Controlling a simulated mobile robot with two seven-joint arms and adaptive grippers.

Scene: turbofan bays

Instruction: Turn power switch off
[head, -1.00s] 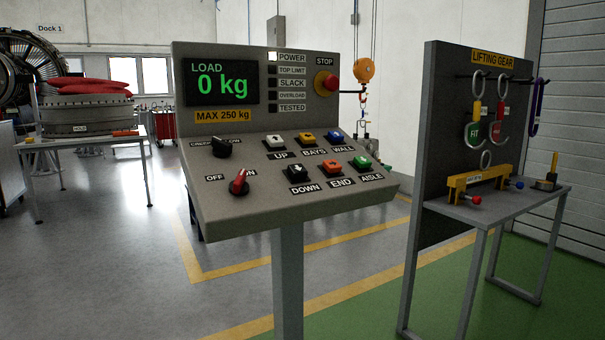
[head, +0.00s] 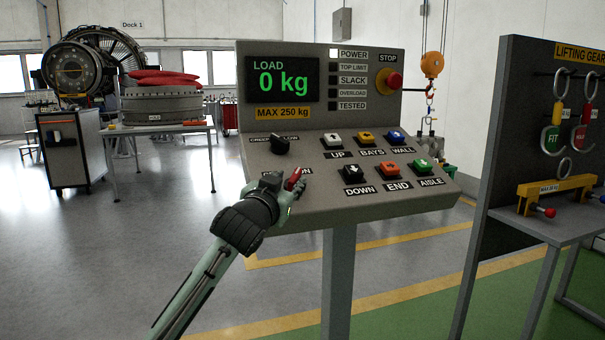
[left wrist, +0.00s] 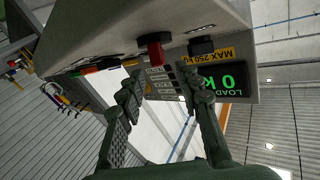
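The power switch is a red rotary knob (head: 294,179) on the lower left of the grey control panel (head: 345,208). It points up and toward the ON label; the OFF label is hidden behind my gripper. The POWER lamp (head: 334,53) is lit white. My left gripper (head: 284,188) is right at the knob, coming from the lower left. In the left wrist view its two fingers (left wrist: 163,92) are apart, with the red knob (left wrist: 154,52) ahead between them; contact cannot be told. My right gripper is in neither view.
A black creep/slow knob (head: 279,144) sits just above the power switch. Several push buttons lie to its right, and a red stop button (head: 389,82) is at the upper right. A lifting gear stand (head: 520,110) is at the right.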

